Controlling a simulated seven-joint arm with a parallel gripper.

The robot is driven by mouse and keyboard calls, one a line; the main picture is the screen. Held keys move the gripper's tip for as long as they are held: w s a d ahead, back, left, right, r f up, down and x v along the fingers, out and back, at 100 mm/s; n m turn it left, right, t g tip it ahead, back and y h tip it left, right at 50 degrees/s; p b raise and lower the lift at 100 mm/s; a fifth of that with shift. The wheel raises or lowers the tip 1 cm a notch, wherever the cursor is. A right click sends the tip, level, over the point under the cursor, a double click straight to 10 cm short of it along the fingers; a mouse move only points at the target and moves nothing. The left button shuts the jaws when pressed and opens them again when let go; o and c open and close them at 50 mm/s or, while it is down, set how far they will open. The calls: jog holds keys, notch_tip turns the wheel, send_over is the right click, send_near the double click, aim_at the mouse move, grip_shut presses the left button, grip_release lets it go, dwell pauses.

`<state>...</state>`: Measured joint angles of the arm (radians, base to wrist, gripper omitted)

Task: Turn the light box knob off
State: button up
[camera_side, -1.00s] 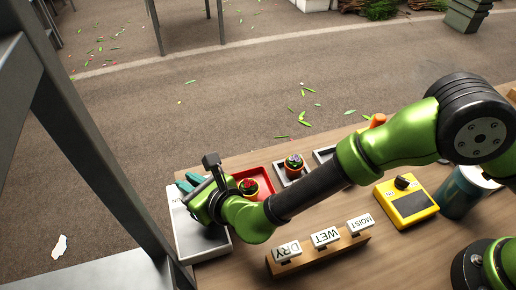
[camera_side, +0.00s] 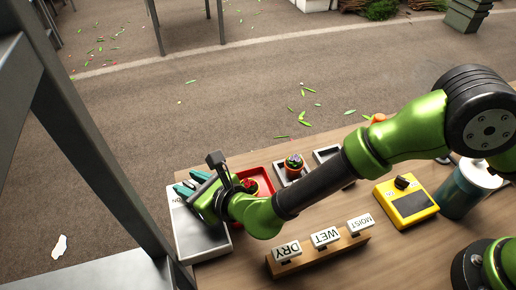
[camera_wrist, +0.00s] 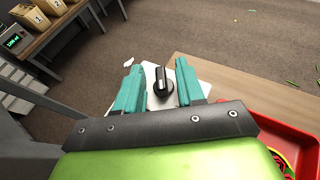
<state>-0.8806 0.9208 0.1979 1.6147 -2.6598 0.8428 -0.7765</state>
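The light box (camera_side: 198,242) is a flat pale panel at the left end of the table, with an ON label near its upper left edge. Its black knob (camera_wrist: 162,82) with a white pointer line shows in the wrist view, and in the side view my gripper hides it. My gripper (camera_wrist: 157,68) is open over the box. Its two teal fingers stand on either side of the knob, with gaps visible. In the side view the gripper (camera_side: 190,186) is over the upper part of the panel.
A grey tray holds another pot (camera_side: 293,165). DRY, WET and MOIST signs (camera_side: 325,237) stand in front. A yellow device (camera_side: 408,205) and a teal container (camera_side: 462,190) are further right.

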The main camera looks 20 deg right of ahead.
jog(key=v, duration=1.6)
jog(key=shift+s, duration=0.15)
jog(key=shift+d, duration=0.15)
